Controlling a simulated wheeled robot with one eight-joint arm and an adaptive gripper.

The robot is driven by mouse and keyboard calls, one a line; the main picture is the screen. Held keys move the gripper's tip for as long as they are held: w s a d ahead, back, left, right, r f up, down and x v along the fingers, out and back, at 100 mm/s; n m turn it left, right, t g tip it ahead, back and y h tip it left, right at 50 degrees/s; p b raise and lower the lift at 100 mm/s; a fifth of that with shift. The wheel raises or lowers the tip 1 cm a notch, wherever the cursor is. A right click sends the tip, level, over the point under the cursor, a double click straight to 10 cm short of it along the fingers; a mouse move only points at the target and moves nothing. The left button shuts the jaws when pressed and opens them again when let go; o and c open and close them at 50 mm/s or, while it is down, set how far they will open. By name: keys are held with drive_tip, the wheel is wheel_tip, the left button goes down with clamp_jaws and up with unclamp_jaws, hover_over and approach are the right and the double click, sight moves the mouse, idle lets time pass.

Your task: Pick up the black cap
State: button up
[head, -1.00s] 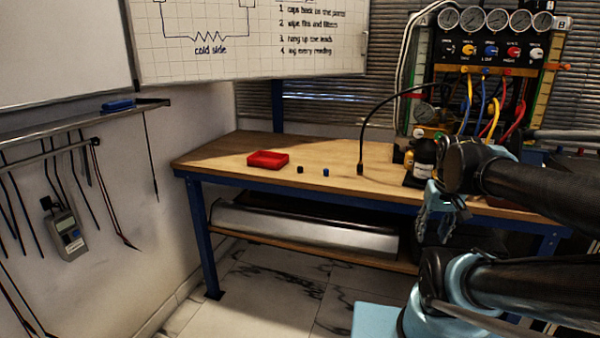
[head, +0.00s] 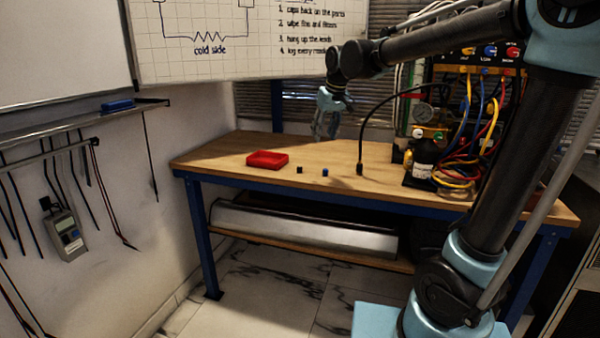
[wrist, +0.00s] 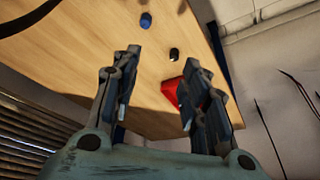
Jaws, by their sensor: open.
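The small black cap (head: 299,170) stands on the wooden bench top, between a red tray and a small blue cap (head: 325,172). In the wrist view the black cap (wrist: 174,54) shows beyond the fingertips, towards the right finger, with the blue cap (wrist: 146,20) farther off. My gripper (head: 325,130) is above the bench, higher than the caps, and points down. In the wrist view my gripper (wrist: 165,68) is open, its two fingers wide apart with nothing between them.
The red tray (head: 267,160) lies left of the caps; the right finger partly hides it in the wrist view. A black cable (head: 362,140) rises from the bench right of the caps. The bench front (head: 250,178) is clear.

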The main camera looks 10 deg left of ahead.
drive_tip(key=a, duration=0.6)
approach(300, 167)
drive_tip(key=shift+n, duration=0.4)
drive_tip(key=x, duration=0.8)
drive_tip(key=shift+w+a+f, duration=0.15)
drive_tip(key=shift+w+f, duration=0.15)
drive_tip(key=shift+w, duration=0.1)
drive_tip(key=c, duration=0.8)
